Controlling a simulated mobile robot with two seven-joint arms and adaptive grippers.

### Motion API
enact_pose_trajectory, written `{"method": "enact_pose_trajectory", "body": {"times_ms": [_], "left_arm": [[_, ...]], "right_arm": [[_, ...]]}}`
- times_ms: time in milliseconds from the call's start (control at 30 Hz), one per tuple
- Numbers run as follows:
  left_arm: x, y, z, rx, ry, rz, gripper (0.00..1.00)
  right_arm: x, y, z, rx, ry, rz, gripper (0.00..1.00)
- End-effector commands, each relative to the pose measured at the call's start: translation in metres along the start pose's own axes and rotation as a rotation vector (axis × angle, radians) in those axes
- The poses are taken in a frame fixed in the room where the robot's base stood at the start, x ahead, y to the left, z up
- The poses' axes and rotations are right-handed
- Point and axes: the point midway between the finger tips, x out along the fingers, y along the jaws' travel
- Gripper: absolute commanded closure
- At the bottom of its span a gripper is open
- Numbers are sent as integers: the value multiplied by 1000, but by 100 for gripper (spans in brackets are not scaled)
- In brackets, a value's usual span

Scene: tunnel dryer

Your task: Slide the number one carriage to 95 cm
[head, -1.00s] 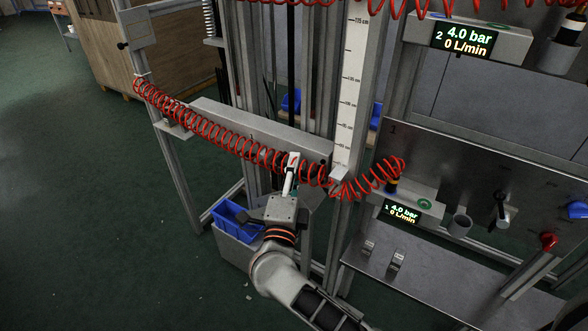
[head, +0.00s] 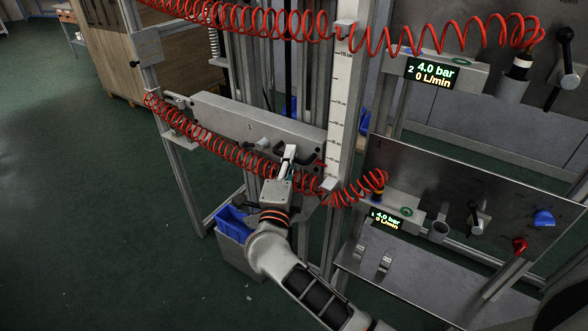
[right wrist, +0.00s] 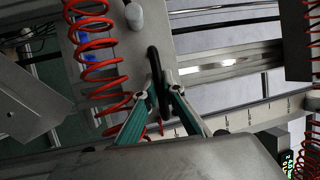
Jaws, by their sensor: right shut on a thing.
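The number one carriage (head: 225,117) is a grey plate marked 1, with a white knob (head: 262,143) and a dark handle at its right part. A vertical white centimetre scale (head: 338,105) stands just right of it. The carriage's small pointer (head: 328,184) lies against the scale's lower part; the reading there is too small to tell. My right gripper (head: 290,150) is at the plate's right part. In the right wrist view, its fingers (right wrist: 160,92) are shut on the black handle (right wrist: 153,62). My left gripper is not in view.
A red coiled hose (head: 215,142) hangs across the carriage front and runs right to the lower panel (head: 440,170). Another red hose (head: 440,40) crosses above. A blue bin (head: 232,218) stands below the carriage. Upright metal posts (head: 180,185) flank the carriage.

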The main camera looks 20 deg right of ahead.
Motion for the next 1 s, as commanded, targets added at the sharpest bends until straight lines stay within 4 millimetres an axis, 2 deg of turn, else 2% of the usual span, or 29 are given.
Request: {"method": "enact_pose_trajectory", "body": {"times_ms": [33,400,633,933,1000], "left_arm": [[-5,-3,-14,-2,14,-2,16],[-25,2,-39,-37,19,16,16],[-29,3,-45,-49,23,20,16],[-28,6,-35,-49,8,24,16],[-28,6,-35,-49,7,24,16]], "right_arm": [[5,-27,-1,10,3,-19,100],[13,-75,-4,7,0,-13,100],[14,-80,-4,3,-2,-5,100],[13,-76,-4,1,-3,-1,100],[13,-76,-4,1,-3,-1,76]]}}
